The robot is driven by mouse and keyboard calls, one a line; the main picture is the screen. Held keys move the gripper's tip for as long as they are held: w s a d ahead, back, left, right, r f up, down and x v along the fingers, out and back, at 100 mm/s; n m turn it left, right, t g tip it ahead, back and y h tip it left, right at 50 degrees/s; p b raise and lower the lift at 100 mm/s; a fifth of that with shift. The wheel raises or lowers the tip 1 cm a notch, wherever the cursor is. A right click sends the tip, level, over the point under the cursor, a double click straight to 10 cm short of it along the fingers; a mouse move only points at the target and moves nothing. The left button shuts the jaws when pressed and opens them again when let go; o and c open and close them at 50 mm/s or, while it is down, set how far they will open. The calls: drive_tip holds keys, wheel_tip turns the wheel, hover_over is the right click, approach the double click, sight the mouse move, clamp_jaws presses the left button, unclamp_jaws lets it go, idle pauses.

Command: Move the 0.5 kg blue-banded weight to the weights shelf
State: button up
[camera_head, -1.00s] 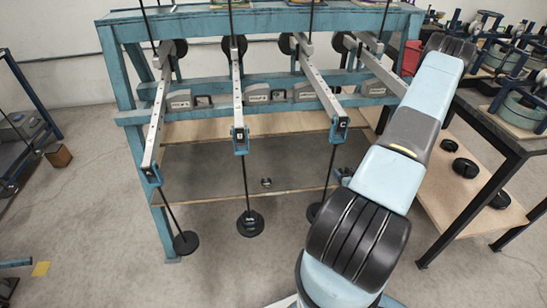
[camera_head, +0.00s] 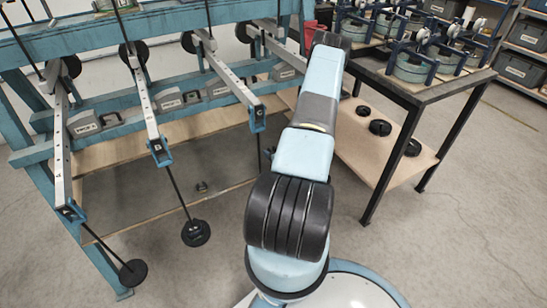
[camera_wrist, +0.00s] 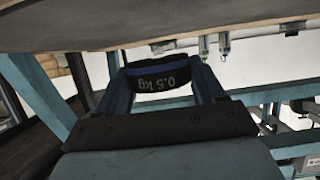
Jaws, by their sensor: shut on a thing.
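The 0.5 kg weight (camera_wrist: 163,80) is a dark disc marked "0.5 kg", with a blue band along its upper edge. In the wrist view it sits between the two fingers of my gripper (camera_wrist: 160,72), which is shut on it. In the head view my arm hides the gripper and the weight. A light wooden lower shelf (camera_head: 365,158) under the dark table at right bears three black weights (camera_head: 380,127). I cannot tell from any label whether this is the weights shelf.
The blue lever frame (camera_head: 35,125) stands at left, with levers and hanging rods; black discs (camera_head: 196,233) hang low in front. The dark table (camera_head: 420,93) carries several blue-framed devices, and its black leg (camera_head: 383,180) stands near my arm. The floor (camera_head: 460,240) at right is clear.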

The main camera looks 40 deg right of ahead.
drive_tip(key=shift+w+d+f, duration=0.25)
drive_tip(key=shift+w+f, duration=0.1)
drive_tip(key=shift+f, duration=0.15)
drive_tip(key=shift+w+d+f, duration=0.25)
drive_tip(key=shift+w+f, duration=0.05)
drive_tip(key=shift+f, duration=1.7)
drive_tip(key=shift+f, duration=0.1)
drive_tip(key=o, duration=1.2)
